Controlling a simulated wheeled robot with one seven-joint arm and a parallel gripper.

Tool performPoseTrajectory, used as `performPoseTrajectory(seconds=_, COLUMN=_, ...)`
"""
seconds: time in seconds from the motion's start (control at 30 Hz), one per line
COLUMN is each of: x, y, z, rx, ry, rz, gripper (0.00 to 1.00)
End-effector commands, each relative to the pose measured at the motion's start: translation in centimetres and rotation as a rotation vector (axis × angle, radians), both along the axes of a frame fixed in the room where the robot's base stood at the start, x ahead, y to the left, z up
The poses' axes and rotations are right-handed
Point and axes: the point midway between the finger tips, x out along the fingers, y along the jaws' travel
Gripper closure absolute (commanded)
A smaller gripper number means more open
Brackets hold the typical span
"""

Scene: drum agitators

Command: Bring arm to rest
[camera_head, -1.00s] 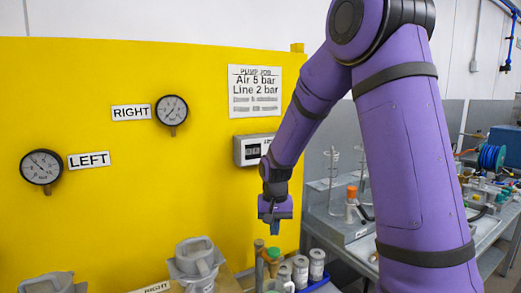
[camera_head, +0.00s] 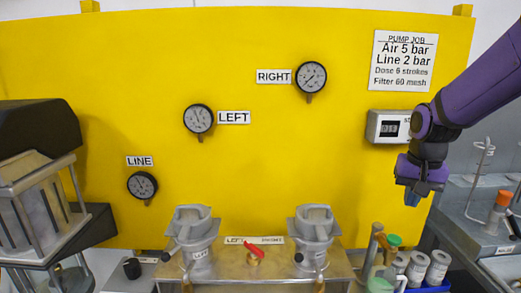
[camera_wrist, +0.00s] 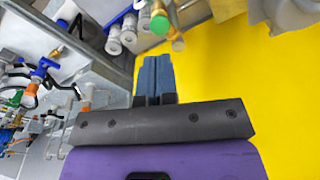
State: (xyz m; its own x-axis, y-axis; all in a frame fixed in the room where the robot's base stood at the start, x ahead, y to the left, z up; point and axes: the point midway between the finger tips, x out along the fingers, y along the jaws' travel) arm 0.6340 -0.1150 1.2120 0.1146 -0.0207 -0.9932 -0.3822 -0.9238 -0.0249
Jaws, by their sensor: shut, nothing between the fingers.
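My gripper (camera_head: 411,197) hangs at the right side of the head view, in front of the yellow panel (camera_head: 250,60) and below the grey counter box. Its blue-grey fingers are together and hold nothing. In the wrist view my gripper (camera_wrist: 155,60) shows its two fingers side by side, with free space around their tips. My purple arm (camera_head: 480,80) comes in from the right edge, and most of it is out of the picture.
Two grey pumps (camera_head: 193,240) (camera_head: 314,238) stand on a bench with a red lever (camera_head: 254,249) between them. White jars (camera_head: 418,268) and a green-capped bottle stand below my gripper. A black-and-grey machine (camera_head: 40,180) is at left. Three gauges hang on the panel.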

Motion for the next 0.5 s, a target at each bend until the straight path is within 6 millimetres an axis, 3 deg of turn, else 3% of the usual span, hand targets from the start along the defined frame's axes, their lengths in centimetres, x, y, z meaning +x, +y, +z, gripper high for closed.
performPoseTrajectory(seconds=0.2, x=-4.8, y=1.6, z=4.7, rx=-0.022, ry=-0.089, rz=0.095, gripper=1.0)
performPoseTrajectory(seconds=0.5, x=-11.8, y=3.3, z=8.7, rx=-0.051, ry=-0.202, rz=0.224, gripper=1.0)
